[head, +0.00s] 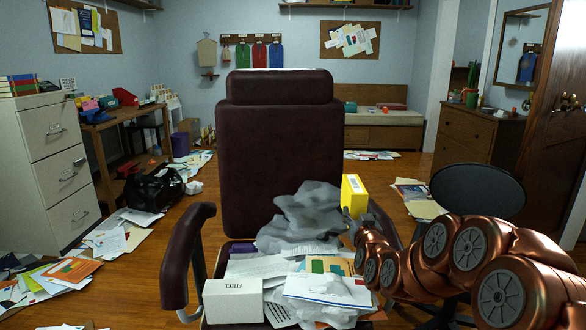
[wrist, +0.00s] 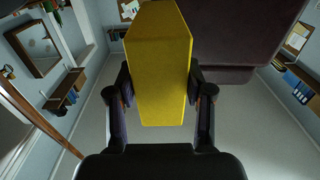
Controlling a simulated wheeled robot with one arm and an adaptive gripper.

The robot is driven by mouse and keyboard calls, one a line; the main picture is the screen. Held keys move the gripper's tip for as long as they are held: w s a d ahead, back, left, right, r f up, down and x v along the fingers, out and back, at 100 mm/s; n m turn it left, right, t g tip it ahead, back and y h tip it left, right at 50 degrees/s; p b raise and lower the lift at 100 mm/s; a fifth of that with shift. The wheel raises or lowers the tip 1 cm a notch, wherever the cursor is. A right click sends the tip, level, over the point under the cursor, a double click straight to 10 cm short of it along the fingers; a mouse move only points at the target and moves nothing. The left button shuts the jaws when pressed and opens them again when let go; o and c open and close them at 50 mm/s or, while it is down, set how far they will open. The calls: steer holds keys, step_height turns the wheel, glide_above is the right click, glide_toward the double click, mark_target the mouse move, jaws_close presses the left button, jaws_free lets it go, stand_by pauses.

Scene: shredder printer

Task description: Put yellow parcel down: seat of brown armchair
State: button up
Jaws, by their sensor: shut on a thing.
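The brown armchair (head: 281,150) stands in front of me, its tall backrest facing me. Its seat is covered with papers (head: 325,288), a grey crumpled plastic heap (head: 303,215) and a white box (head: 233,300). The yellow parcel (head: 354,194) is held upright above the right side of the seat, beside the grey heap. My gripper (head: 362,222) is shut on it; the fingers are partly hidden in the head view. In the wrist view the yellow parcel (wrist: 160,65) sits between both fingers of my gripper (wrist: 160,92), with the dark backrest (wrist: 240,40) beyond.
The chair's left armrest (head: 188,245) rises beside the seat. A dark round-backed chair (head: 478,190) stands to the right behind my arm. A filing cabinet (head: 50,165) stands at left, with papers (head: 120,235) and a black bag (head: 153,188) on the floor.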

step_height(320, 180, up, 31)
steer(key=p, duration=3)
steer(key=shift+f, duration=0.2)
